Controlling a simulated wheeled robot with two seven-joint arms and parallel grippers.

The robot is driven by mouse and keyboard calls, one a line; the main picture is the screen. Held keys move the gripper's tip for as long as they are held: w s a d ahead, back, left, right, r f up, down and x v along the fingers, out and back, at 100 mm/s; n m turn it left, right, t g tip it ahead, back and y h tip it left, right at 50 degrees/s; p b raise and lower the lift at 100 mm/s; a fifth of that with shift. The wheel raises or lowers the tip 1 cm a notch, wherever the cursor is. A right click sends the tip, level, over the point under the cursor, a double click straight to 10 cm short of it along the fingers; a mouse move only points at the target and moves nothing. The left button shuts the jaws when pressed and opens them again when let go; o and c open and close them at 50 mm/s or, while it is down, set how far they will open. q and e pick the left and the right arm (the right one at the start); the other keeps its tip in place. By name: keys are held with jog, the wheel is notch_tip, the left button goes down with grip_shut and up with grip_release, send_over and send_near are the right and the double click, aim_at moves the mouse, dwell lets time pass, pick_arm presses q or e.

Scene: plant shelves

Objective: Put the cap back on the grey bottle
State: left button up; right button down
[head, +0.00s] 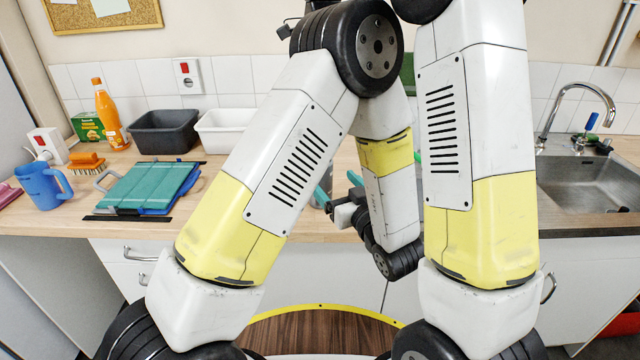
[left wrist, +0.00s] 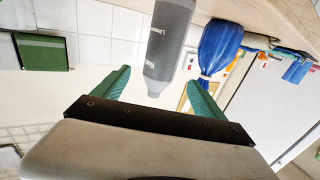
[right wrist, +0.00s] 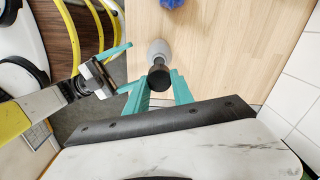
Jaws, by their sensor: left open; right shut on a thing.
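The grey bottle (left wrist: 172,38) stands in front of my open left gripper (left wrist: 160,88), lined up between its teal fingers. The left wrist picture is upside down, and the bottle's pale neck shows bare there. In the head view my left gripper (head: 340,190) is near the counter's front edge, and the bottle is mostly hidden by my left arm. In the right wrist view my right gripper (right wrist: 157,88) is shut on the black cap (right wrist: 159,79), which overlaps the top of the bottle (right wrist: 158,50). The gap between cap and neck cannot be judged. The right gripper is largely hidden in the head view.
A blue mug (head: 42,184), brush (head: 87,162), teal board (head: 150,187) and orange bottle (head: 108,115) are on the left counter. A black tub (head: 163,132) and white tub (head: 225,130) stand behind. A sink (head: 590,183) is at right. A blue object (left wrist: 222,46) is beyond the bottle.

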pick_arm(q)
jog(key=shift+w, duration=0.1)
jog(key=x, duration=1.2)
grip_shut()
